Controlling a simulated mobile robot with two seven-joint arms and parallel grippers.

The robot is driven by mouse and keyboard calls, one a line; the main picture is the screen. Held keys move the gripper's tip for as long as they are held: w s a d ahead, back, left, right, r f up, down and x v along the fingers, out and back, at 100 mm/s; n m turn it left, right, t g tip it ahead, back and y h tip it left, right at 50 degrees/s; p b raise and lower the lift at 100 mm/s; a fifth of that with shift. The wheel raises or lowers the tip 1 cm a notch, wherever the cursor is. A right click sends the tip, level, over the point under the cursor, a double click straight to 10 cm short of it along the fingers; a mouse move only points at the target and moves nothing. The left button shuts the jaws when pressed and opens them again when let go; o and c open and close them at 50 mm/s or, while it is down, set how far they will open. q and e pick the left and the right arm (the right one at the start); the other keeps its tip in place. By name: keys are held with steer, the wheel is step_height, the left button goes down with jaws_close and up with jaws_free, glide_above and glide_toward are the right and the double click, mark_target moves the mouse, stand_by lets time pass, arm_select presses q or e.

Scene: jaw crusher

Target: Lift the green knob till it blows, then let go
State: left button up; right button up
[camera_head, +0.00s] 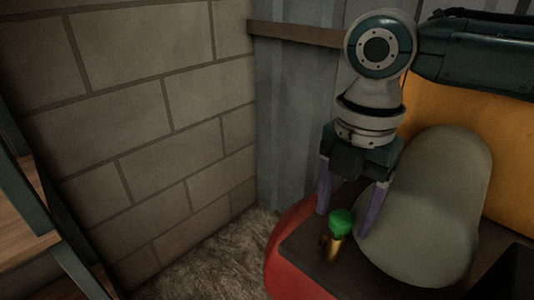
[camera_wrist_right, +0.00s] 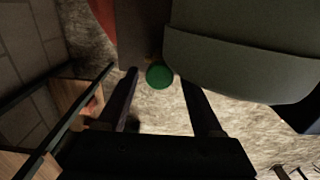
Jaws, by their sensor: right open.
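The green knob (camera_head: 341,221) tops a short brass fitting (camera_head: 334,247) that stands on a dark flat plate. My right gripper (camera_head: 342,225) reaches down over it from above, with its two purple-grey fingers apart on either side of the knob. The fingers look clear of the knob, and nothing is held. The left gripper is not in view.
A large rounded grey-green cover (camera_head: 430,205) stands close on the right of the knob. A red curved body (camera_head: 283,242) lies under the plate. A block wall (camera_head: 140,130) and a corrugated metal panel (camera_head: 285,120) stand behind. Rough ground (camera_head: 215,262) is open at the left.

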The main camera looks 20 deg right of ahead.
jaws_close()
stand_by(0.5)
stand_by(0.9)
